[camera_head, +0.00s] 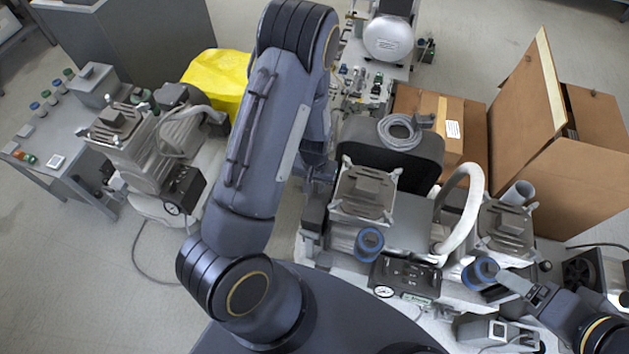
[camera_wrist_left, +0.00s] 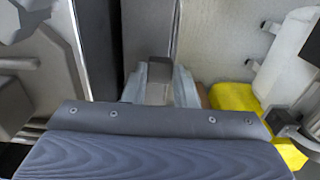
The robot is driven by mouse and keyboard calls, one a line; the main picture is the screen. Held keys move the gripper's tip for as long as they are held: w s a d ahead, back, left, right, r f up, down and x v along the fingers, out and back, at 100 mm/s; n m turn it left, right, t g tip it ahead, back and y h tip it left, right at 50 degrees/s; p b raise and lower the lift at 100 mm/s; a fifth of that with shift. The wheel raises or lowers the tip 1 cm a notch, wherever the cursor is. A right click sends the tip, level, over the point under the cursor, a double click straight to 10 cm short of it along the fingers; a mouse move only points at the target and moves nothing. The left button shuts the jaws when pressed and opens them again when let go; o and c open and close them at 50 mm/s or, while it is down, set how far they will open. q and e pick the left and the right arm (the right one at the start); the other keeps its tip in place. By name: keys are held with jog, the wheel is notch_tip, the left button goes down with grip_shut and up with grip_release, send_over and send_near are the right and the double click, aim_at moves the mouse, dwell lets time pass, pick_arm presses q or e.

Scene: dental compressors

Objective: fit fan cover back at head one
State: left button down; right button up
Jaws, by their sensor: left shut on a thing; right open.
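My left gripper (camera_head: 318,172) is mostly hidden behind my own forearm in the head view, at the left side of the left compressor head (camera_head: 366,194). In the left wrist view the gripper (camera_wrist_left: 160,88) is shut on a small grey piece (camera_wrist_left: 159,70), with a dark grey panel behind it. I take this piece to be part of the fan cover; its outline is largely hidden. Whether it touches the head cannot be told. My right gripper (camera_head: 512,290) is open at the lower right, beside the blue-rimmed round filter (camera_head: 480,272) below the right compressor head (camera_head: 505,228).
A white curved hose (camera_head: 470,205) runs between the heads. A pressure gauge (camera_head: 384,291) sits in front. Cardboard boxes (camera_head: 530,110) stand at the right.

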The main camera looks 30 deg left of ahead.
aim_at(315, 194)
pick_arm(q)
notch_tip(315, 194, down, 5)
jog(key=b, duration=0.3)
jog(key=shift+f, duration=0.1)
jog(key=shift+f+b, duration=0.35)
jog(key=shift+b, duration=0.2)
jog(key=shift+f+b, duration=0.25)
jog(key=shift+b, duration=0.25)
dwell(1.1)
jog(key=c, duration=0.6)
grip_release()
jog(key=shift+r+p, duration=2.65)
jog(key=shift+r, duration=0.9)
